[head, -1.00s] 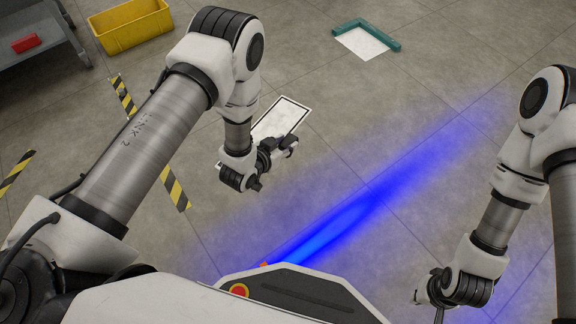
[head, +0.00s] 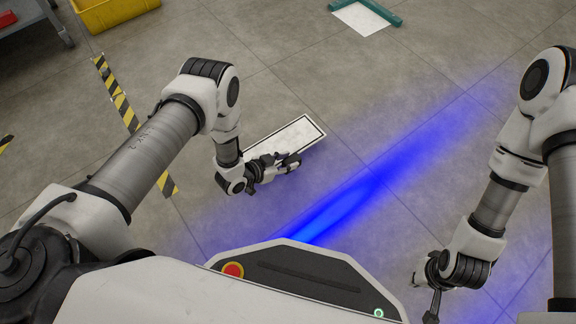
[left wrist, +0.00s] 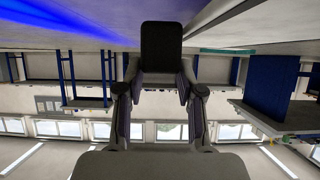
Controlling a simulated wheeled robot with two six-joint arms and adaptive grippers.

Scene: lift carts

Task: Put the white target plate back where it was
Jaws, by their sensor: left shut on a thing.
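The white target plate (head: 297,136), a flat white rectangle with a black border line, is in the head view at my left gripper (head: 292,162). My left gripper is shut on it, and the gripper and wrist hide its near left end. In the left wrist view a dark panel (left wrist: 161,45) with a pale edge stands between the fingers; I cannot tell for sure that it is the plate's face. A white floor patch (head: 361,18) lies inside a teal corner bracket (head: 384,13) at the top. My right gripper (head: 432,305) hangs low at right, its fingers barely visible.
A yellow bin (head: 112,12) and a grey cart (head: 30,22) stand at upper left. Yellow-black tape (head: 118,96) marks the floor at left. The floor in the middle and right is clear, with a blue light streak (head: 360,195).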

